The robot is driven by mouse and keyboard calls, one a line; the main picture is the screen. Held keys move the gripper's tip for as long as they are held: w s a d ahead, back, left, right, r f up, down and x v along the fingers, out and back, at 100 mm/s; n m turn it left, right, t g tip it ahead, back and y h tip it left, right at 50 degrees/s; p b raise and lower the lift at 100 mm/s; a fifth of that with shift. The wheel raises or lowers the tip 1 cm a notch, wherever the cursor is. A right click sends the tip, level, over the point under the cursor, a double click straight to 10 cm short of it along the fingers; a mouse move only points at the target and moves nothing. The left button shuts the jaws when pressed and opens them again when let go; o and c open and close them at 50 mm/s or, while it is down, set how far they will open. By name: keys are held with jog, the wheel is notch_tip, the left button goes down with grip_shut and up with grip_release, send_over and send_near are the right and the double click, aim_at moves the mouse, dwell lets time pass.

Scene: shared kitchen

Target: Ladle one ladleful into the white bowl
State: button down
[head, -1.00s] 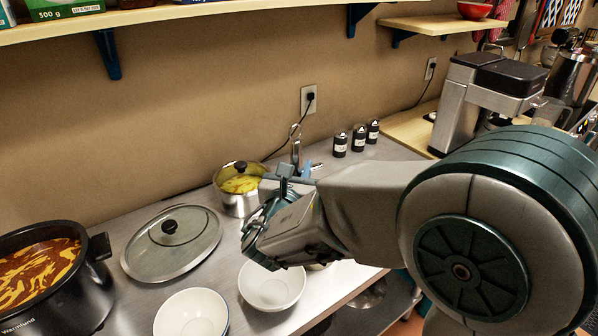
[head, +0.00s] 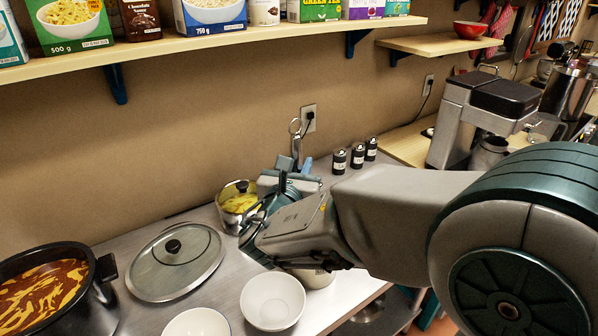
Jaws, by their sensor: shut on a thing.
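My gripper (head: 265,215) is above the counter, mostly hidden behind my own wrist. It is shut on a ladle, whose metal handle with a ring end (head: 295,140) sticks up above it. The ladle's bowl is hidden. One white bowl (head: 272,301) stands below and in front of my gripper. Another white bowl (head: 197,326) is to its left, cut off by the frame's bottom. A black slow cooker (head: 103,290) holding red-brown soup with yellow streaks (head: 42,287) is at the left. A steel pot (head: 227,217) with yellow contents is behind my gripper, partly hidden.
A glass lid (head: 175,262) lies on the steel counter (head: 135,318) between cooker and bowls. Several black jars (head: 339,161) and a coffee machine (head: 480,115) stand to the right. A shelf (head: 220,42) with food boxes hangs above. Another container (head: 316,279) is partly hidden beneath my wrist.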

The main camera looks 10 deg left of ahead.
notch_tip(320, 180, up, 9)
jog(key=p, duration=0.4)
jog(key=shift+f, duration=0.1)
dwell(0.4)
